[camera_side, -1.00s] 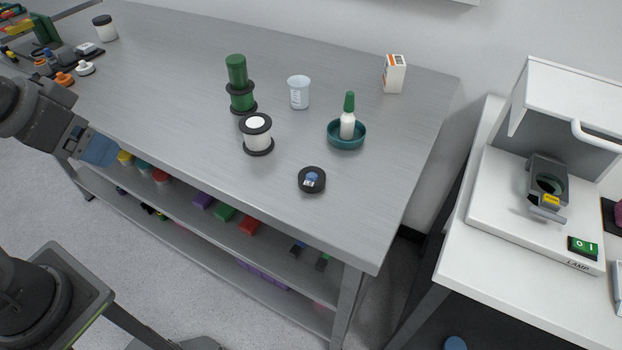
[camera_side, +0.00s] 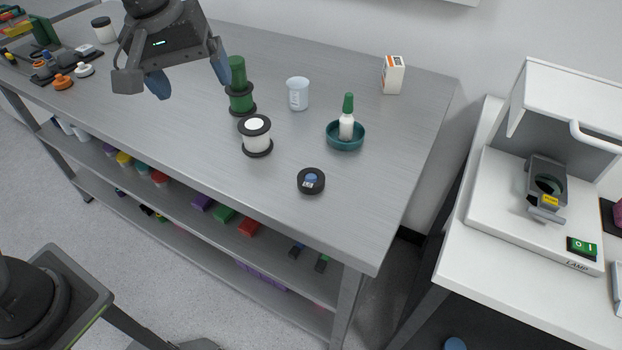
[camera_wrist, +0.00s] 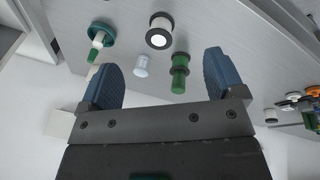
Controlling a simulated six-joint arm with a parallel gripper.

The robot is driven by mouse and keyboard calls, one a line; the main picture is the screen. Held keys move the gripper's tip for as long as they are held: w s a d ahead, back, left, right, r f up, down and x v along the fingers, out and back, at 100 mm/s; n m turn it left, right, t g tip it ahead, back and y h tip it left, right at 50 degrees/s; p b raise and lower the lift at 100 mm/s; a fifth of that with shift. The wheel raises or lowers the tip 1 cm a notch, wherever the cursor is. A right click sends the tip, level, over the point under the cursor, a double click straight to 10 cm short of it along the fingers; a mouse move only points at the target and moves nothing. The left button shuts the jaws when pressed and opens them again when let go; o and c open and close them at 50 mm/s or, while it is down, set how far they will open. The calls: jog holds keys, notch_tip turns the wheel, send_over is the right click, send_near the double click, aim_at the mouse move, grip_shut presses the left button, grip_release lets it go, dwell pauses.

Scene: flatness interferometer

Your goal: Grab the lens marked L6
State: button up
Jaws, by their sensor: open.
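A small round black piece (camera_side: 311,181) with a blue centre and a small white label lies near the front edge of the grey bench in the side view. It may be a lens in its mount, but the label is too small to read. I cannot tell which item is marked L6. My gripper (camera_side: 190,75) hangs above the bench to the upper left of this piece, well apart from it. Its two blue fingers are spread with nothing between them. In the wrist view the gripper (camera_wrist: 160,68) is also open and empty, and the black piece does not show there.
A green stack with black rings (camera_side: 240,90), a black-and-white spool (camera_side: 256,138), a beaker (camera_side: 298,93), a teal dish (camera_side: 345,142) holding a green-capped bottle (camera_side: 348,118) and a small box (camera_side: 393,75) stand on the bench (camera_side: 200,140). A white lamp unit (camera_side: 530,215) is at right.

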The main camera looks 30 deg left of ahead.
jog(key=w+d+f+n+g, duration=0.2)
jog(key=w+d+f+n, duration=0.2)
jog(key=w+d, duration=0.35)
jog(key=n, duration=0.3)
send_over(311, 174)
notch_tip(311, 174, down, 6)
jog(key=shift+g+y, duration=0.3)
jog(key=shift+g, duration=0.1)
notch_tip(311, 174, down, 8)
jog(key=shift+w, duration=0.15)
jog(key=shift+s+f, duration=0.2)
jog(key=shift+f, duration=2.45)
jog(key=shift+c, duration=0.4)
jog(key=c, duration=1)
jog(key=shift+o, duration=0.2)
jog(key=shift+r, duration=0.2)
